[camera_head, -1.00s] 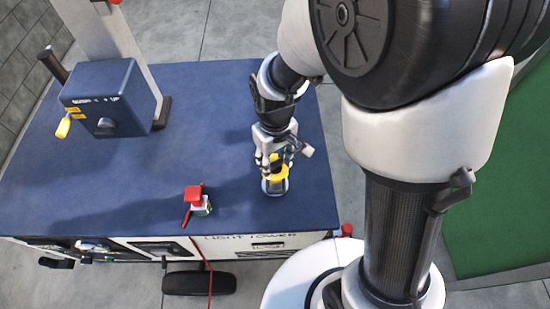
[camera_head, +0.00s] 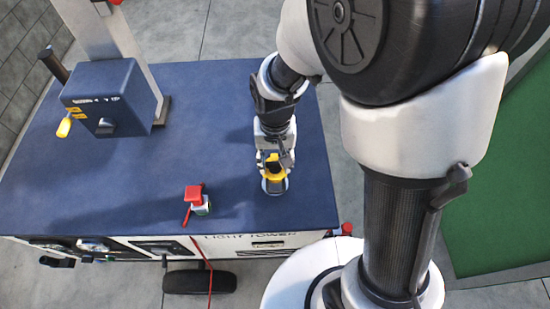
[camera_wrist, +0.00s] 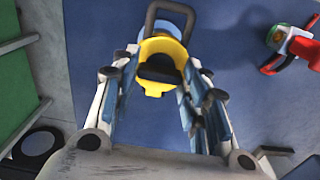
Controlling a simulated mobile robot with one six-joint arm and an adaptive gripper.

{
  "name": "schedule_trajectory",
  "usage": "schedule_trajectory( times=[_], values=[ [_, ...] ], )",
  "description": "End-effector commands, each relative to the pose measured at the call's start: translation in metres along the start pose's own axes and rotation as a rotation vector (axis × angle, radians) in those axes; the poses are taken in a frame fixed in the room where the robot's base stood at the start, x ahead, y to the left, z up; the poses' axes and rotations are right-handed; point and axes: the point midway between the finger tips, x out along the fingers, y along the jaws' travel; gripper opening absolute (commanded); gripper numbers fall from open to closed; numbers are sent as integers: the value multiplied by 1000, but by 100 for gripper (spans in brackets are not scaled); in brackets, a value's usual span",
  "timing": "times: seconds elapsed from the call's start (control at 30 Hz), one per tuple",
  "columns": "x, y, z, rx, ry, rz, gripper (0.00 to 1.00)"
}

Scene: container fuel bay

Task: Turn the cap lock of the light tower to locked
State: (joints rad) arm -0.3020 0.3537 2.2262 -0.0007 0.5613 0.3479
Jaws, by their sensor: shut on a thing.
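The yellow cap lock (camera_head: 274,171) sits on a round silver-grey base (camera_head: 274,186) near the front right of the light tower's blue deck (camera_head: 110,185). My gripper (camera_head: 272,160) points down over it, its fingers shut on the yellow part. In the wrist view the yellow cap lock (camera_wrist: 163,48) has a dark centre and lies between the fingertips of my gripper (camera_wrist: 160,66). A dark loop (camera_wrist: 152,18) shows just beyond it. I cannot read any lock marking, and the fingers hide part of the cap's sides.
A red-handled valve (camera_head: 195,195) stands on the deck left of the cap. A blue winch box (camera_head: 108,97) with a yellow handle sits at the mast foot, back left. The deck between is clear. A green surface (camera_head: 500,180) lies at the right.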

Motion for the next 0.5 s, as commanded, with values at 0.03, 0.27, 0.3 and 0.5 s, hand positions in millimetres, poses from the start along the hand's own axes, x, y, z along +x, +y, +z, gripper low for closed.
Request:
schedule_trajectory(
  times=[0.03,0.27,0.3,0.5],
  values=[
    [0,0,0,5,1,-1,18],
    [0,0,0,7,1,-1,18],
    [0,0,0,7,1,-1,18],
    [0,0,0,6,1,-1,50]
  ],
)
